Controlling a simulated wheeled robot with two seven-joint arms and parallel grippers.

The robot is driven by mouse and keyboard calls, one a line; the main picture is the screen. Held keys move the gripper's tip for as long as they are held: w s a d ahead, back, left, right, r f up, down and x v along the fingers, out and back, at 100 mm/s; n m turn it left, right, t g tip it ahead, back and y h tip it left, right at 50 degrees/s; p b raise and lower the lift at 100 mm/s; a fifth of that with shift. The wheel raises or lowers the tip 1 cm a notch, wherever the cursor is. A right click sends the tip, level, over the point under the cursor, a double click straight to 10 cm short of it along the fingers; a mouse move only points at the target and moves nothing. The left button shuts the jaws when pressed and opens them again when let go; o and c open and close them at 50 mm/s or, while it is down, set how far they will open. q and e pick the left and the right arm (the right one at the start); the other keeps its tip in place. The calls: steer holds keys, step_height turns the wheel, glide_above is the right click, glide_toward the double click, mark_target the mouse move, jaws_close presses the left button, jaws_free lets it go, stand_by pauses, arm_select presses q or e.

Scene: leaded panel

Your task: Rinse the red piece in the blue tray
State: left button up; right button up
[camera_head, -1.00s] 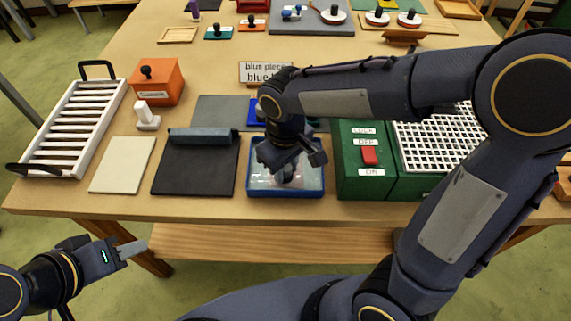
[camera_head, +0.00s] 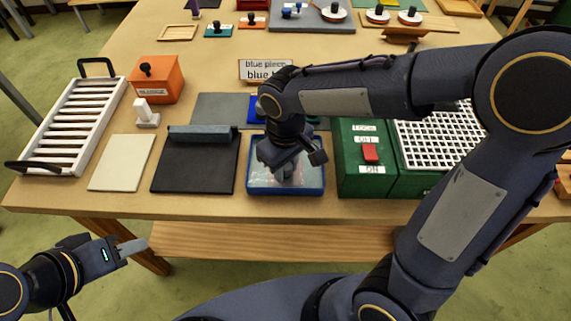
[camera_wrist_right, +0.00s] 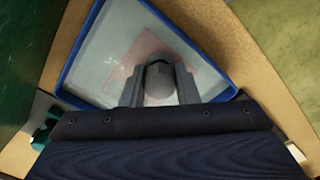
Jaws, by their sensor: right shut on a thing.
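The blue tray (camera_head: 285,193) sits near the table's front edge, and its blue rim also shows in the right wrist view (camera_wrist_right: 75,52). My right gripper (camera_head: 287,177) points down into it. In the right wrist view my right gripper (camera_wrist_right: 159,88) is shut on a grey rounded knob, with the pale red piece (camera_wrist_right: 140,50) flat beneath it, inside the tray. The fingers and knob hide part of the piece, and its depth in the water is unclear. My left gripper (camera_head: 133,248) hangs in front of the table, away from everything; its finger gap cannot be made out.
A green switch box (camera_head: 365,180) with a red rocker stands close right of the tray. A black mat (camera_head: 195,175) with a grey bar lies to its left, then a cream pad (camera_head: 120,165) and a white rack (camera_head: 70,130). A blue-piece sign (camera_head: 264,70) stands behind.

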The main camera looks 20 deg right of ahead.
steer(key=shift+s+d, duration=0.15)
steer(key=shift+d, duration=0.25)
stand_by(0.5)
steer(key=shift+w+a+f, duration=0.1)
steer(key=shift+w+a, duration=0.15)
steer(key=shift+a, duration=0.55)
stand_by(0.5)
steer(key=shift+s+d, duration=0.1)
steer(key=shift+d, duration=0.3)
stand_by(0.3)
stand_by(1.1)
steer(key=shift+r+p, duration=2.25)
steer(key=shift+r, duration=0.3)
steer(key=shift+r+p, duration=1.35)
steer(key=shift+r, duration=0.2)
